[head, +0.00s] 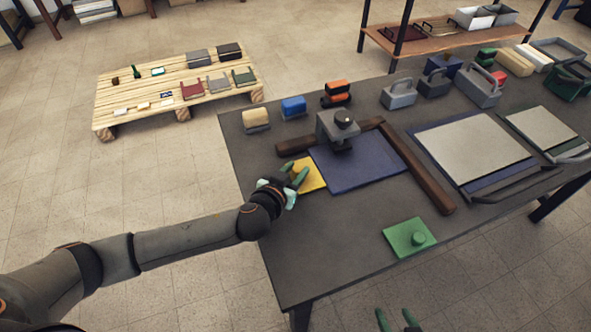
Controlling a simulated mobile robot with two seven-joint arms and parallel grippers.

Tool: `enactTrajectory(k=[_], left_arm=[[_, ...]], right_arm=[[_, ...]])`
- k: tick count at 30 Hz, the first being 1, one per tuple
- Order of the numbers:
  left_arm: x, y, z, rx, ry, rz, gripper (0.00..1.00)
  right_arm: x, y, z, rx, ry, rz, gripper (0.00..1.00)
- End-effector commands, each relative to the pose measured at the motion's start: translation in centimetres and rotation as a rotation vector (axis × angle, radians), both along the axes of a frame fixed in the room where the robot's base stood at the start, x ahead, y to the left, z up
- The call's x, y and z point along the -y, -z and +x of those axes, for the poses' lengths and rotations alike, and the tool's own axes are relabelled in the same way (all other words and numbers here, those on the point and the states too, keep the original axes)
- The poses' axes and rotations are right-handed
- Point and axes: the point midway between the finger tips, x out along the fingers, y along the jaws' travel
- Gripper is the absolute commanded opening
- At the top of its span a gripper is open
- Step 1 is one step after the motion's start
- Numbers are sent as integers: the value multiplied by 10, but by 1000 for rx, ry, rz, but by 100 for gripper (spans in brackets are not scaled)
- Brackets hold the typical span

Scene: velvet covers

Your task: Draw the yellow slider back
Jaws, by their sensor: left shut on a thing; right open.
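The yellow slider (315,181) is a flat plate at the left edge of a dark blue sheet (362,174) on the dark grey table. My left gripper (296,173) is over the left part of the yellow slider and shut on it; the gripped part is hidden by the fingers. A grey block with a black knob (338,130) stands at the back edge of the blue sheet, behind the slider. My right gripper (398,321) shows only its green fingertips at the bottom edge, open and empty.
Brown wooden bars (418,172) border the blue sheet at the back and right. A green plate with a knob (405,238) lies near the table's front. Grey panels (474,150) lie to the right. Blocks and grey handled boxes (399,95) line the back. The table's front left is clear.

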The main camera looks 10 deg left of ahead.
Motion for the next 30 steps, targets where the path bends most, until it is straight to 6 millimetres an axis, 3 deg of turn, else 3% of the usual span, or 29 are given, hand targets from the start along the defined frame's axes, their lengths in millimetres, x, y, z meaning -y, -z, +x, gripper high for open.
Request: enactTrajectory(k=[19,30], left_arm=[[-3,1,-5,-5,1,-6,0],[-45,3,-33,-10,-4,-4,0]], right_arm=[[0,-1,0,0,0,0,65],[0,-5,0,0,0,0,65]])
